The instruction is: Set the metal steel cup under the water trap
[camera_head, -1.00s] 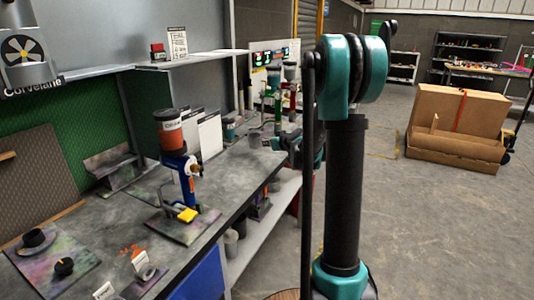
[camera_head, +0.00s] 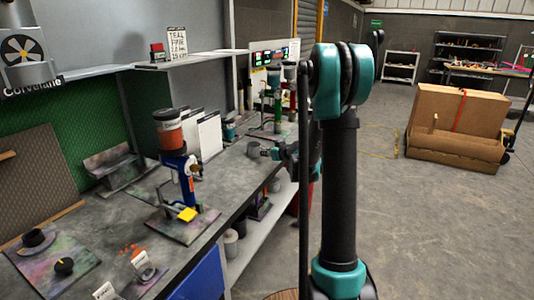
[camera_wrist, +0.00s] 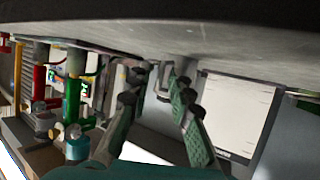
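A grey metal cup (camera_head: 253,149) is on or just above the bench near its far right edge. My gripper (camera_head: 271,153) is at the cup's right side, small and partly hidden by my arm in the head view. In the wrist view, which looks upside down, my gripper's two teal fingers (camera_wrist: 155,88) are spread apart. A small grey shape near their tips may be the cup; I cannot tell whether they touch it. A green stand (camera_head: 278,108) and a red stand stand behind the cup. I cannot tell which fitting is the water trap.
A blue stand (camera_head: 187,181) with an orange-labelled container (camera_head: 169,132) is nearer on the bench (camera_head: 120,215). White sheets (camera_head: 209,136) stand behind it; one shows in the wrist view (camera_wrist: 238,112). A lower shelf holds cans.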

